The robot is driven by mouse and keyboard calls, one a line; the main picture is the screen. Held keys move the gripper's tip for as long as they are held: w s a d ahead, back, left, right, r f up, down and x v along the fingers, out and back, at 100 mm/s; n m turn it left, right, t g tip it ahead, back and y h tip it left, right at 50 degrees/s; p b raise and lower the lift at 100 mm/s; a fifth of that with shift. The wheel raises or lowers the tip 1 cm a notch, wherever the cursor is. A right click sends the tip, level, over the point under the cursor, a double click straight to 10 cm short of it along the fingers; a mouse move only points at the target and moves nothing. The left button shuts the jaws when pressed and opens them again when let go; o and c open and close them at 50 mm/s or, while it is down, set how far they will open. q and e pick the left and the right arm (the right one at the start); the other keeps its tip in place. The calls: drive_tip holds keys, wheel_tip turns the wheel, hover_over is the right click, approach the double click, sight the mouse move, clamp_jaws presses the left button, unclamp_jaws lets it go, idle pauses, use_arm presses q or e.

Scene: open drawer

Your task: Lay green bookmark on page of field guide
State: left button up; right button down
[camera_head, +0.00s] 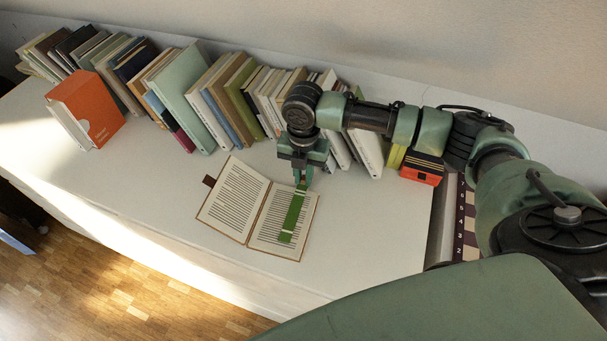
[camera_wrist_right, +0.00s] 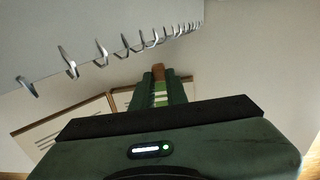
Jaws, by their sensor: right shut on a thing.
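The field guide (camera_head: 226,205) lies open on the white top. Its printed pages face up, and a brown tab sticks out at its upper left. My right gripper (camera_head: 302,180) is over the upper edge of the right page, pointing down. It is shut on the green bookmark (camera_head: 292,215), which extends over the right page toward its lower edge. I cannot tell whether the bookmark touches the page. In the right wrist view the fingers (camera_wrist_right: 160,88) close around the green, pale-banded bookmark (camera_wrist_right: 160,97), with part of the guide (camera_wrist_right: 48,132) behind. My left gripper is out of view.
A row of books (camera_head: 185,95) stands along the back. An orange slipcase (camera_head: 88,108) stands at the left. The white top (camera_head: 140,190) is clear left of the guide.

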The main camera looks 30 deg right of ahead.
drive_tip(key=c, duration=1.4)
unclamp_jaws()
wheel_tip(320, 180, up, 12)
drive_tip(key=b, duration=0.1)
